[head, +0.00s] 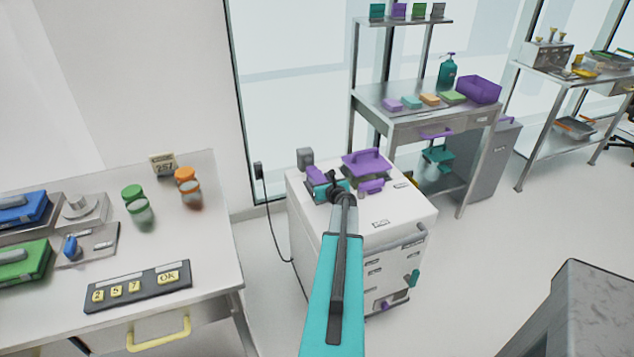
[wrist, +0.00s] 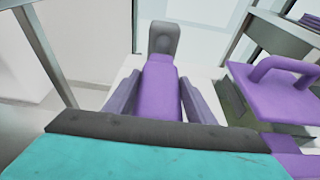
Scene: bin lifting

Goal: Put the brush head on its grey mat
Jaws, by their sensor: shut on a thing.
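My gripper (head: 319,178) is over the back left of the white cabinet's top. In the wrist view, its two fingers (wrist: 160,103) flank a long purple piece, likely the brush head (wrist: 161,84), and are shut on it. The far end of the purple piece lines up with an upright dark grey block (wrist: 165,40), which also shows in the head view (head: 304,157). I cannot tell whether they touch. The grey mat cannot be made out clearly; my arm and gripper hide part of the cabinet top.
A purple lidded box with a handle (head: 366,163) stands right of my gripper, with a small purple piece (head: 371,187) in front. The front of the white cabinet's top (head: 405,212) is mostly clear. A steel bench (head: 375,98) stands behind; a worktable (head: 215,240) stands left.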

